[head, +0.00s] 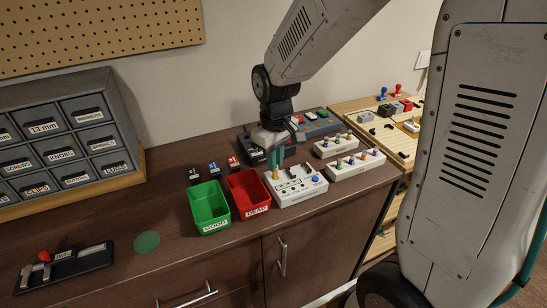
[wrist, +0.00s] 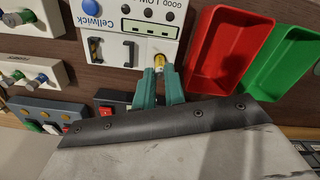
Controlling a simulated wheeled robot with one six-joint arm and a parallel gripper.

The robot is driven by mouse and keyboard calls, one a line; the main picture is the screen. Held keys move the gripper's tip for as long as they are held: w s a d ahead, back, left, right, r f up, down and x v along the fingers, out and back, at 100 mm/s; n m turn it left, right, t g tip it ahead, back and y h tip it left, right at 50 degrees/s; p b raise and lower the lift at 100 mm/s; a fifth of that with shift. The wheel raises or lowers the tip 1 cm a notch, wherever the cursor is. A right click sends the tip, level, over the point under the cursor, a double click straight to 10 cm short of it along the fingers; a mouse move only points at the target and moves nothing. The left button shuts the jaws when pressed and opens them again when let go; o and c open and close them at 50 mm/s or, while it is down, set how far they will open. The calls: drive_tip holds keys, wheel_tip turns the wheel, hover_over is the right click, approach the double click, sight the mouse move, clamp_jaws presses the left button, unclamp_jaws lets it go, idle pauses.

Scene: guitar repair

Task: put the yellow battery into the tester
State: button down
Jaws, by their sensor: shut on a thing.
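The yellow battery (head: 275,175) is held upright between the teal fingers of my gripper (head: 275,160). In the wrist view its end (wrist: 160,58) shows between the fingertips (wrist: 159,74), which are shut on it. The white tester (head: 297,188) stands on the bench beside the red bin. The battery is over or beside the tester's left end in the head view; I cannot tell whether it touches. In the wrist view the tester (wrist: 145,32) shows dark contact brackets (wrist: 128,50) to the left of the battery.
The green GOOD bin (head: 208,222) and red DEAD bin (head: 238,210) stand left of the tester. Several small dark blocks (head: 213,169) sit behind the bins. White knobbed units (head: 356,166) stand at the right. The bench front left is mostly clear around a green disc (head: 147,242).

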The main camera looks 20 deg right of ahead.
drive_tip(key=shift+f, duration=0.75)
drive_tip(key=c, duration=1)
unclamp_jaws()
drive_tip(key=shift+r, duration=3.5)
drive_tip(key=s+d+r+m, duration=0.1)
drive_tip(key=s+r, duration=0.2)
drive_tip(key=s, duration=0.4)
drive_tip(key=s+r+m+t, duration=0.1)
drive_tip(key=s+r+m, duration=0.1)
drive_tip(key=s, duration=0.5)
drive_tip(key=s+d+r+m, duration=0.1)
drive_tip(key=s+r, duration=0.3)
drive_tip(key=s, duration=0.4)
drive_tip(key=shift+d, duration=0.3)
